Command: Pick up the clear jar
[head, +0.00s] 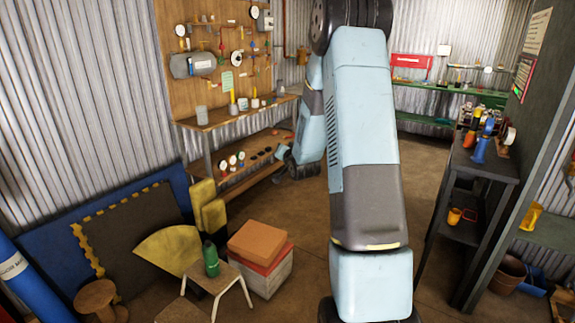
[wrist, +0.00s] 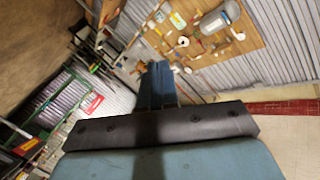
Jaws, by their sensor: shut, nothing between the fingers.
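A greyish see-through cylinder that looks like the clear jar (head: 202,115) stands upright at the left end of the wooden workbench, below the pegboard. My gripper (wrist: 157,68) shows in the wrist view with its fingers together and nothing between them. In the head view the end of my arm is low in front of the bench, to the right of the jar and apart from it, partly hidden by my own arm. I cannot make out the jar surely in the wrist view.
The wooden workbench (head: 225,115) also holds other small containers, with gauges on its lower shelf. A green bottle (head: 211,259) stands on a small stool, left of an orange-topped box (head: 257,243). A dark shelf unit (head: 478,180) stands at right. Brown floor lies open between.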

